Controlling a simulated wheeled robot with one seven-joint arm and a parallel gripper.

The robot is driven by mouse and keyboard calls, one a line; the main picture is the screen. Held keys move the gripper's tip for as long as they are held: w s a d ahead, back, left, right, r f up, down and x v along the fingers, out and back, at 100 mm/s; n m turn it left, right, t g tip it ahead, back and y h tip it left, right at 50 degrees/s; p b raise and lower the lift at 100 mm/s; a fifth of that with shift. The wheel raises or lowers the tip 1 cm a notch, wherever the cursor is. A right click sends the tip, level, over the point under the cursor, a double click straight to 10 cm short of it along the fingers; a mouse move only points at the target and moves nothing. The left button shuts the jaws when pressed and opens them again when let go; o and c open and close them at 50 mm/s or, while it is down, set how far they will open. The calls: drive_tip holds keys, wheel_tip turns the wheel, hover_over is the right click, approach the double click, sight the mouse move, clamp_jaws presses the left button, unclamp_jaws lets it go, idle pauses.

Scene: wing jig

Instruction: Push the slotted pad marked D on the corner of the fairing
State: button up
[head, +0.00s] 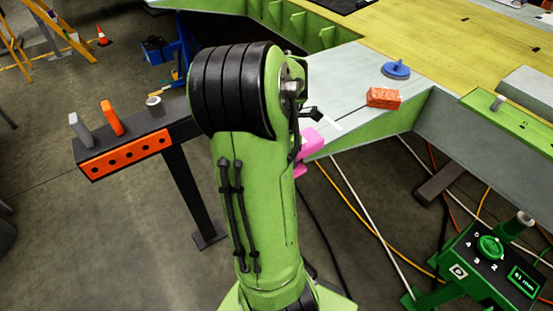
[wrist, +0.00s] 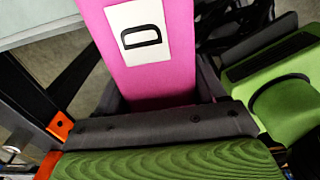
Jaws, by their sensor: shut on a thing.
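The pink pad (wrist: 148,75) fills the middle of the wrist view, with a white label bearing a black D facing the camera. My gripper (wrist: 158,98) is shut on it, with dark fingers on both sides. In the head view the pad (head: 308,145) shows as pink at the near corner of the pale grey panel with green sides (head: 350,112), probably the fairing. My arm hides most of the gripper there. The pad's slot does not show, and I cannot tell whether the pad touches the corner. A pale panel edge (wrist: 35,18) lies at the upper left of the wrist view.
A red-brown block (head: 383,98) and a blue round-based object (head: 396,70) sit on the panel. A dark rack with an orange front (head: 128,154) stands left. A green control box (head: 490,262) stands lower right. Cables (head: 365,225) cross the floor under the panel.

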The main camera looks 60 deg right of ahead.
drive_tip(key=shift+s+d+f, duration=0.1)
drive_tip(key=shift+s+d, duration=0.35)
drive_tip(key=shift+d, duration=0.4)
drive_tip(key=shift+s+d+f, duration=0.1)
drive_tip(key=shift+s+d, duration=0.35)
drive_tip(key=shift+d, duration=0.4)
drive_tip(key=shift+s+d, duration=0.1)
drive_tip(key=shift+d, duration=0.05)
drive_tip(key=o, duration=1.2)
drive_tip(key=shift+d, duration=0.15)
drive_tip(key=shift+o, duration=0.2)
drive_tip(key=shift+r, duration=0.15)
wheel_tip(320, 180, up, 16)
drive_tip(key=p, duration=0.4)
drive_tip(key=shift+s+f, duration=0.15)
drive_tip(key=shift+f, duration=0.1)
drive_tip(key=shift+d, duration=0.1)
